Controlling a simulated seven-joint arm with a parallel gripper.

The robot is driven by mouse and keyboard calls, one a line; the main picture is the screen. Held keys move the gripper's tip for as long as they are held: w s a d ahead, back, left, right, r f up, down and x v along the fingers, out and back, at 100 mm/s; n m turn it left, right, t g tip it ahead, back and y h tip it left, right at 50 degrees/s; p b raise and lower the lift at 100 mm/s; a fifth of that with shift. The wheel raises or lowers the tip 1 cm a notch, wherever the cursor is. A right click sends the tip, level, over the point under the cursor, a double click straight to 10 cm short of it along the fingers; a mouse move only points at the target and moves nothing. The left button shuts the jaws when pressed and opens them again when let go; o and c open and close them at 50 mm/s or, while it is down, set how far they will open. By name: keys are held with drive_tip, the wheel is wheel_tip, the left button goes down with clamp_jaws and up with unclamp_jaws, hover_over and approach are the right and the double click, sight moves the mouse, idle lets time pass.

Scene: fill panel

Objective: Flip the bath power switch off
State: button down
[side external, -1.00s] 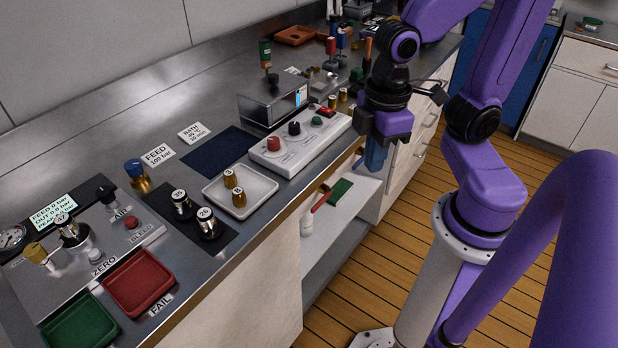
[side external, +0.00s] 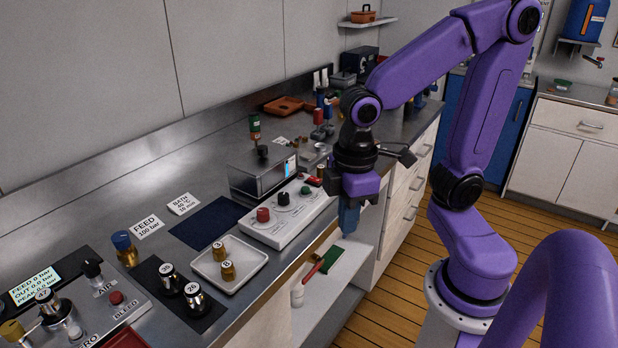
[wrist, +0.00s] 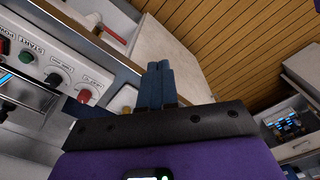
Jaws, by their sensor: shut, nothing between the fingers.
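The white control panel (side external: 292,217) stands on the steel bench in front of a grey bath unit (side external: 262,172). It carries a red knob, a black knob, a green button (side external: 306,190) and, at its right end, a red rocker switch (side external: 313,181). In the wrist view the red switch (wrist: 4,45) is cut by the left edge, by a partly visible "POWER" label; its on or off position cannot be told. My gripper (side external: 349,226) is shut and empty, pointing down beyond the bench's front edge, right of the panel and apart from it. Its blue fingers (wrist: 156,82) show in the wrist view.
A white tray (side external: 205,268) with brass parts and a dark mat (side external: 205,312) with metal parts lie left of the panel. Several small tools and bottles stand on the bench behind my gripper. An open shelf (side external: 335,283) lies below the bench edge.

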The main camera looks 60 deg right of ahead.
drive_tip(key=w+d+r+m, duration=0.2)
drive_tip(key=w+m, duration=0.1)
drive_tip(key=w, duration=0.6)
drive_tip(key=m, duration=0.7)
hover_over(310, 177)
drive_tip(key=shift+r, duration=0.35)
wheel_tip(310, 177, down, 14)
drive_tip(key=shift+s+f, duration=0.1)
